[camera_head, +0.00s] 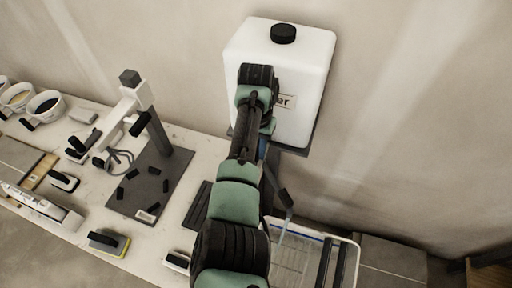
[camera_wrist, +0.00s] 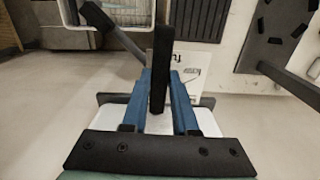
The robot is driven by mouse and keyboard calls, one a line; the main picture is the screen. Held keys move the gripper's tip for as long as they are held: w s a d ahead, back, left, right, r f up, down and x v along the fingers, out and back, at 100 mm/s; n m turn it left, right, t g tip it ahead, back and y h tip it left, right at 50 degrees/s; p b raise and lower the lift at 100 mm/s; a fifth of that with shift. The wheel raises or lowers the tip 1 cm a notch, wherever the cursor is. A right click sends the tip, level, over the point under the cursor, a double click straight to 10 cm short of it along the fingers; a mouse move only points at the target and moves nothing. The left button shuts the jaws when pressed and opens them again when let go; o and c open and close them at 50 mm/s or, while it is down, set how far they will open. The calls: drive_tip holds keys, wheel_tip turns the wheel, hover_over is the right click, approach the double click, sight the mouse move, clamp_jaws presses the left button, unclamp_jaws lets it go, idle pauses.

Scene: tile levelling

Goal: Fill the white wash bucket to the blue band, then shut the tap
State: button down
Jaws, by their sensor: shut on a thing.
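The white wash bucket (camera_head: 357,250) stands below the tank at the bottom of the head view, partly behind my arm. A blue line runs along its inside, and a grid shows in it; I cannot tell the water level against the band. A thin pale streak, seemingly water, hangs under the dark-tipped spout (camera_head: 284,197) over the bucket. The bucket's rim also shows at the upper left of the wrist view (camera_wrist: 66,14). My gripper (camera_wrist: 160,82) has blue fingers shut on the upright black tap handle (camera_wrist: 162,50). In the head view my arm hides the handle.
The white water tank (camera_head: 312,75) with a black cap stands on a bracket against the wall. A worktop (camera_head: 85,215) at left holds a dark stand (camera_head: 155,175), several black-handled tools and white tubs (camera_head: 45,104). Grey boxes (camera_head: 390,260) stand right of the bucket.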

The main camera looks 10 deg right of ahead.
drive_tip(key=c, duration=0.7)
unclamp_jaws()
drive_tip(key=shift+r, duration=6.55)
